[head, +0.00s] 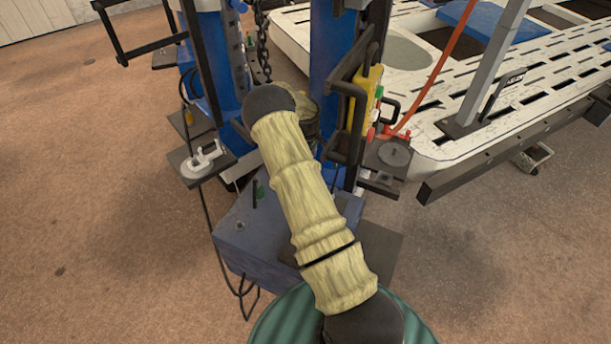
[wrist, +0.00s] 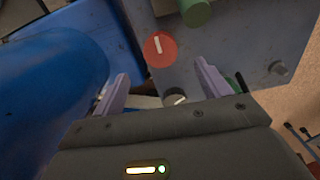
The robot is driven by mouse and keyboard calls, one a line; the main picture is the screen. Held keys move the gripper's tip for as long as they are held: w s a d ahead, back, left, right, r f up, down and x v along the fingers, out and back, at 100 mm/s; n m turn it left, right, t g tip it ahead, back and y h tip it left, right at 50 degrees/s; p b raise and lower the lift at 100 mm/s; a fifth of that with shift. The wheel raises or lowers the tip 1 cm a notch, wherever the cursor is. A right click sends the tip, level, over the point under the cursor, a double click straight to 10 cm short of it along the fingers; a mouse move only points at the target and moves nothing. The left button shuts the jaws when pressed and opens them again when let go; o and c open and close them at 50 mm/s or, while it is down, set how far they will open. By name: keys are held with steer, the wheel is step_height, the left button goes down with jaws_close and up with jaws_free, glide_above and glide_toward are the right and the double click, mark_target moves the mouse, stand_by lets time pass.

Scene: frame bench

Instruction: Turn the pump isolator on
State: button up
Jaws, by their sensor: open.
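In the wrist view, a round red knob (wrist: 160,48) with a white pointer line sits on a grey panel (wrist: 238,45). The line is close to upright in the picture. A dark knob (wrist: 175,99) with a white mark shows lower down, partly hidden by my gripper's body. No label is readable, so I cannot tell which knob is the pump isolator. My gripper (wrist: 162,72) is open and empty, its two pale fingers apart, with the red knob just beyond the gap between the tips. In the head view, my arm hides the gripper.
A green knob (wrist: 195,12) is beside the red one. A blue cylinder (wrist: 50,75) fills the left of the wrist view. In the head view, a blue-grey box (head: 235,245) stands below blue posts, a chain (head: 263,45) hangs between them, and a white slotted bench (head: 440,140) is at right.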

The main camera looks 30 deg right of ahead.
step_height(320, 180, down, 8)
steer(key=shift+f, duration=0.25)
steer(key=c, duration=1)
steer(key=shift+a, duration=0.2)
steer(key=shift+d, duration=0.1)
